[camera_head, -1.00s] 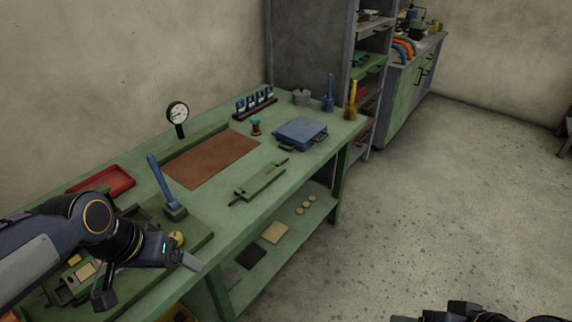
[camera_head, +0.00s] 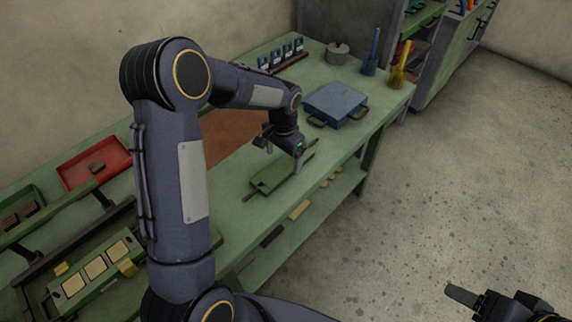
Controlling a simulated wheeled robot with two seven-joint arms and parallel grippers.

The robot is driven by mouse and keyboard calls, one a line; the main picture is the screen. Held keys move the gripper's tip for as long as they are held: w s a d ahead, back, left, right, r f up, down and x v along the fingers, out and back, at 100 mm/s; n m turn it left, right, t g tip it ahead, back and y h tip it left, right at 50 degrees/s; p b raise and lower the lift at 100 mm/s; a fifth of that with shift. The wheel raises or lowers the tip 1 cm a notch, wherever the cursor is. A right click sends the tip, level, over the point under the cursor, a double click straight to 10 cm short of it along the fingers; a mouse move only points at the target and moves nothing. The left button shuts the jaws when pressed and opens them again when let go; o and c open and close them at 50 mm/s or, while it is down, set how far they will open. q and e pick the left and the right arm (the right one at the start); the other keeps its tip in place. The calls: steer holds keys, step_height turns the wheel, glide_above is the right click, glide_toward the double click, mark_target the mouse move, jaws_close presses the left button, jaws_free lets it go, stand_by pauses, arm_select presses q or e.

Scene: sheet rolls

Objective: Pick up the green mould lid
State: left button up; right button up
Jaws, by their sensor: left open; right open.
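The green mould lid (camera_head: 272,180) is a flat green plate with a dark handle at each end. It lies on the green bench (camera_head: 235,218), near the front edge. My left gripper (camera_head: 281,154) is open above the lid, near its far end. The gripper and wrist hide part of the lid, and I cannot tell whether the fingers touch it. My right gripper (camera_head: 474,301) is open and empty over the floor at the lower right, partly cut off by the picture's edge.
A blue lidded box (camera_head: 336,102) sits beyond the lid. A red tray (camera_head: 93,163) and a green mould (camera_head: 98,268) with cream squares are at the left. Blue and yellow tools (camera_head: 399,68) stand at the far end. My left arm covers much of the bench.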

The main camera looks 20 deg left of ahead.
mark_target(284, 165)
arm_select(q)
steer(key=f, duration=0.4)
steer(key=shift+w+a, duration=0.15)
steer(key=shift+w, duration=0.25)
steer(key=c, duration=1.6)
steer(key=shift+c, duration=0.3)
steer(key=shift+r, duration=0.1)
